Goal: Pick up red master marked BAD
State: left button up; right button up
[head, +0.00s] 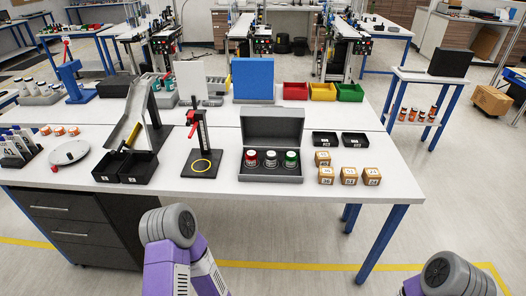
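An open grey case (272,179) stands near the front edge of the white table, with its lid raised at the back. It holds three small jars in a row. The left one is a red-capped jar (251,159). The middle jar (271,160) has a reddish and pale top, and the right one is a green-capped jar (291,159). White labels show on them, but the writing is too small to read, so I cannot confirm BAD. My two purple arms show at the bottom edge, short of the table. Neither gripper's fingers show.
Several orange-brown boxes (348,176) and two black trays (325,139) lie right of the case. A black stand (203,163) with a yellow ring, black bins (138,167) and a metal chute (132,110) are left. The blue panel (253,79) stands behind.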

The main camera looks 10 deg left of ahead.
aim_at(251, 156)
jog(key=u, duration=0.5)
jog(key=i, duration=0.65)
jog(key=u, duration=0.75)
